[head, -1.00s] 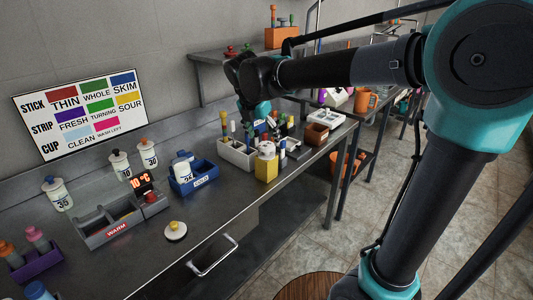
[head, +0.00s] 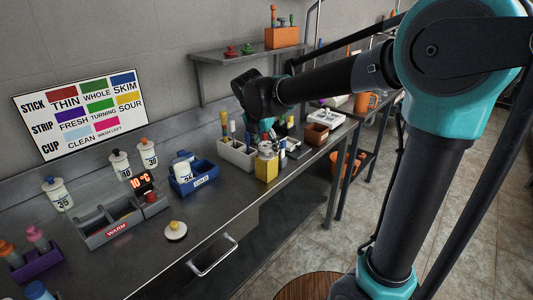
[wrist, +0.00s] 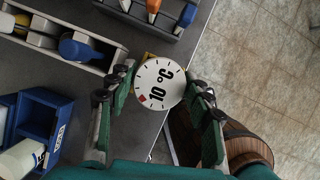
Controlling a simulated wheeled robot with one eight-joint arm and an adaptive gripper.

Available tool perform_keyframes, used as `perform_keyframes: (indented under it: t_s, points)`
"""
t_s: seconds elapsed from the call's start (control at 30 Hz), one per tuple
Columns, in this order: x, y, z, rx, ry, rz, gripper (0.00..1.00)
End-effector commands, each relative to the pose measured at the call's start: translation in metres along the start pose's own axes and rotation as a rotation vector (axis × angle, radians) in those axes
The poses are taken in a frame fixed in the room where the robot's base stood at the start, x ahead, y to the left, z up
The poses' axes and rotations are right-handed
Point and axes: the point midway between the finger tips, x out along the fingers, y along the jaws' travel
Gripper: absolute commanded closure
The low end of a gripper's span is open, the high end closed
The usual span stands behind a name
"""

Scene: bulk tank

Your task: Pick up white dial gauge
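The white dial gauge (wrist: 160,84) faces up in the wrist view, with a round face, tick marks, a red mark and "10 °C". In the head view its white top (head: 266,149) is on a yellow block (head: 266,168) near the bench's front edge. My gripper (wrist: 163,88) is open, with one finger on each side of the dial in the wrist view. A gap shows between the fingers and the dial. In the head view my gripper is above and just behind the gauge, and its fingertips are hard to make out.
A white divided bin (head: 237,153) with bottles stands just left of the gauge. A blue caddy (head: 196,179) is farther left, and a brown box (head: 317,134) is to the right. A round white lid (head: 176,231) lies on the bench. The bench's front edge is close to the gauge.

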Motion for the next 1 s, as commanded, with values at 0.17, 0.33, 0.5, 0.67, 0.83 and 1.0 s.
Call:
perform_keyframes:
  t_s: [0.17,0.33,0.5,0.67,0.83,1.0]
  points:
    - [0.0,0.0,0.0,0.0,0.0,0.0,0.75]
    - [0.0,0.0,0.0,0.0,0.0,0.0,0.82]
    - [-0.002,0.0,0.001,0.0,0.0,0.0,0.82]
    - [-0.011,0.0,0.004,0.0,0.0,0.0,0.82]
    - [-0.036,0.0,0.015,0.0,0.0,0.0,0.82]
    - [-0.079,0.0,0.033,0.0,0.0,0.0,0.82]
